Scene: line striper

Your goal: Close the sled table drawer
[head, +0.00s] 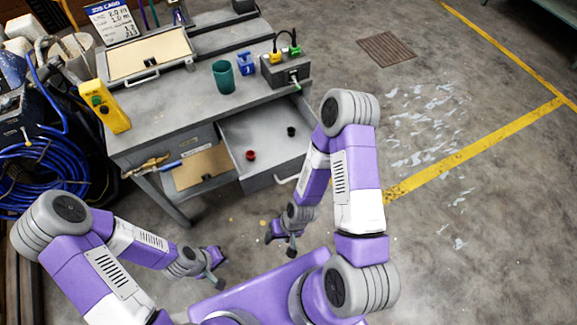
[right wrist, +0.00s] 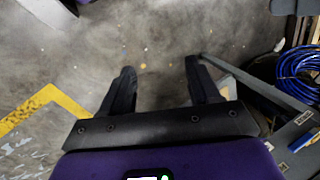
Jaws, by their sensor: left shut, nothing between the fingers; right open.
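The grey sled table (head: 150,118) stands in front of me. Its drawer (head: 238,135) is pulled out toward me, with a red round item (head: 250,155) and a black one (head: 291,131) inside. Part of the drawer's right side and front is hidden behind my right arm. My right gripper (head: 282,243) is open and empty, pointing down, on the near side of the drawer front and apart from it. Its fingers also show spread over bare floor in the right wrist view (right wrist: 158,68). My left gripper (head: 217,268) is shut and empty, low over the floor, left of the right one.
On the tabletop are a green cup (head: 223,76), a blue item (head: 245,63), a grey box with plugs (head: 286,68) and a yellow device (head: 104,106). Pliers (head: 150,165) hang at the table's front. A blue hose (head: 50,165) lies coiled left. Floor at right is clear.

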